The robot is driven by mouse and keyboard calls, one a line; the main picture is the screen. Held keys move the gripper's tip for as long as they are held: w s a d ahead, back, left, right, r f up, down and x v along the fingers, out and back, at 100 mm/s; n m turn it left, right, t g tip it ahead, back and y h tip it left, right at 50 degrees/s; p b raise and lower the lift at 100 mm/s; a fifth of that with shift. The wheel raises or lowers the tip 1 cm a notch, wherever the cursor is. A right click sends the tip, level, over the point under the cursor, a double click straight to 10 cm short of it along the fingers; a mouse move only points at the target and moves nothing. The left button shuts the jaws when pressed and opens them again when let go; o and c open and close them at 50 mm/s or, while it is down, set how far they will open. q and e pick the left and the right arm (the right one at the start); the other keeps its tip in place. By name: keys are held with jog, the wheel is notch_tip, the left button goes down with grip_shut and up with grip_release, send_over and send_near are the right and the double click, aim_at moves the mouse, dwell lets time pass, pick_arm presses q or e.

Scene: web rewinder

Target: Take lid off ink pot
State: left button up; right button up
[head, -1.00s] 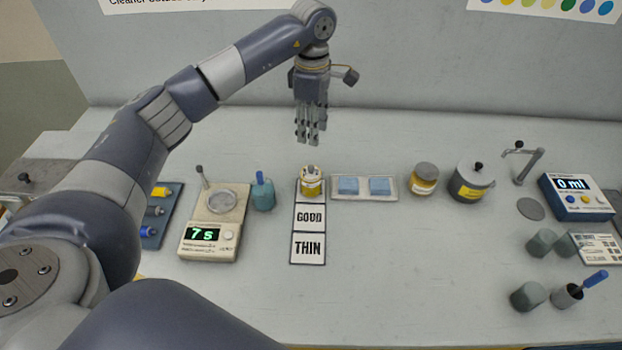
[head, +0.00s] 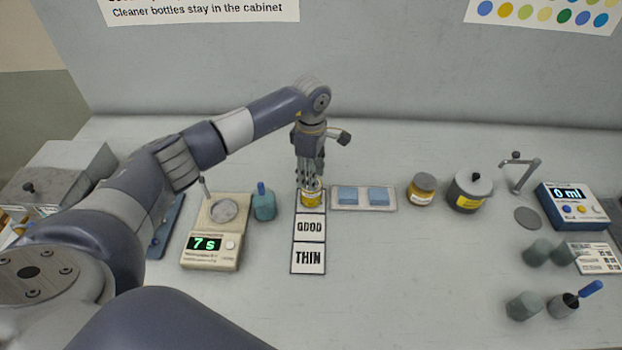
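A small pot with a yellow band (head: 312,197) stands on the top square of the card strip marked GOOD and THIN. My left gripper (head: 311,180) points straight down, its fingertips at the top of this pot and partly hiding it. I cannot tell whether the fingers touch it or are closed. A yellow-labelled jar with a flat grey lid (head: 423,186) stands to the right. A larger grey pot with a yellow label and a black-knobbed lid (head: 469,191) stands beside that jar, lid on. My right gripper is out of view.
A blue bottle (head: 264,203) and a timer showing 7 s (head: 210,240) stand left. Grey cups (head: 525,304) and a 0 ml device (head: 573,206) are right. The front middle is clear.

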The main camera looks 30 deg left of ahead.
pick_arm(q)
jog(key=shift+f, duration=0.3)
jog(key=c, duration=0.8)
jog(key=shift+r, duration=0.1)
jog(key=shift+c, duration=0.2)
jog(key=shift+w+r+b, duration=0.1)
jog(key=shift+r+b, duration=0.4)
jog(key=shift+r, duration=0.1)
jog(key=shift+s+d+r+b, duration=0.2)
jog(key=shift+r+b, duration=0.15)
jog(key=shift+r, duration=0.15)
jog(key=shift+s+d+r+b, duration=0.15)
jog(key=shift+r+b, duration=0.15)
jog(key=shift+r, duration=0.2)
jog(key=s+d+r+b, duration=0.1)
jog(key=s+d+b, duration=0.2)
jog(key=s+d, duration=0.6)
jog(key=shift+d+r+b, duration=0.2)
jog(key=shift+d+b, duration=0.15)
jog(key=shift+d, duration=0.5)
jog(key=shift+s+d+r, duration=0.1)
jog(key=shift+s+d, duration=0.3)
jog(key=shift+s, duration=0.05)
jog(key=shift+c, duration=0.2)
